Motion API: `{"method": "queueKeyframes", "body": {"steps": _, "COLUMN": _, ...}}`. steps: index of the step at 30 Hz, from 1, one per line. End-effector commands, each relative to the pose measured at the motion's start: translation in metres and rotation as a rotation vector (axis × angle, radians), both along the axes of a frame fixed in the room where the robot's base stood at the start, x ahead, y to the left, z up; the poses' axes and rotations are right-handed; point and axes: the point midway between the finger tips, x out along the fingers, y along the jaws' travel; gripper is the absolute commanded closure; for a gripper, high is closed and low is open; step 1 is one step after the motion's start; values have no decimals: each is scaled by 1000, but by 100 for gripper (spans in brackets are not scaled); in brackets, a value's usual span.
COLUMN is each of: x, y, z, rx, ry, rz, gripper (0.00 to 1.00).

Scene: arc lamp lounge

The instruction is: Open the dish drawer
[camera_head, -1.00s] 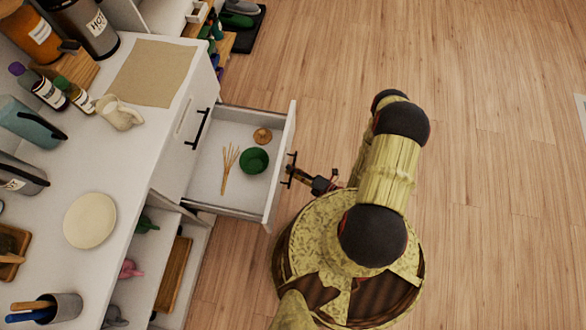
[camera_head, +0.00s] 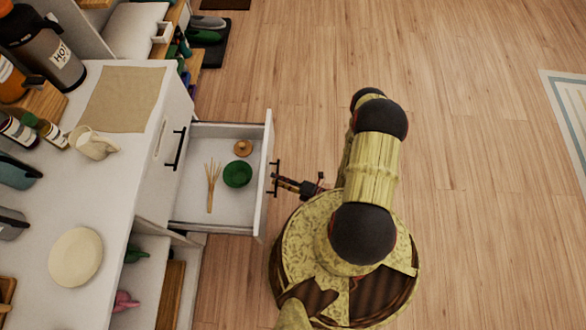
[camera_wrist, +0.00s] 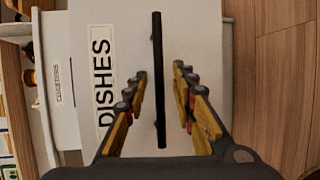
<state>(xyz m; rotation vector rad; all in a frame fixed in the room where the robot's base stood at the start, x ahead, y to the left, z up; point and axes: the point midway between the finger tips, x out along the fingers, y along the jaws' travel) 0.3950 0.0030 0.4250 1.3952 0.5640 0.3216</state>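The dish drawer (camera_head: 216,212) is pulled well out of the white cabinet. Its front panel carries a "DISHES" label (camera_wrist: 103,75) in the wrist view. Inside lie a green bowl (camera_head: 237,174), a wooden whisk-like utensil (camera_head: 211,188) and a small round wooden piece (camera_head: 243,148). The drawer's black bar handle (camera_wrist: 157,60) runs between the fingers of my gripper (camera_wrist: 160,84). The fingers are apart, with a visible gap on each side of the bar. In the head view my gripper (camera_head: 277,181) is at the drawer front.
The countertop (camera_head: 125,185) holds a plate (camera_head: 76,256), a pitcher (camera_head: 94,145), a mat and bottles. Another drawer (camera_head: 165,160) behind the open one is shut. Open shelves lie below the counter. Wooden floor (camera_head: 460,180) to the right is clear, with a rug edge at far right.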

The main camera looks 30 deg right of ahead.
Motion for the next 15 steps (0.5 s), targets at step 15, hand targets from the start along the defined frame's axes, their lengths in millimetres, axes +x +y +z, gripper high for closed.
{"method": "queueKeyframes", "body": {"steps": 15, "x": -43, "y": -28, "z": 10, "rx": 0, "ry": 0, "rz": -5, "gripper": 74}}
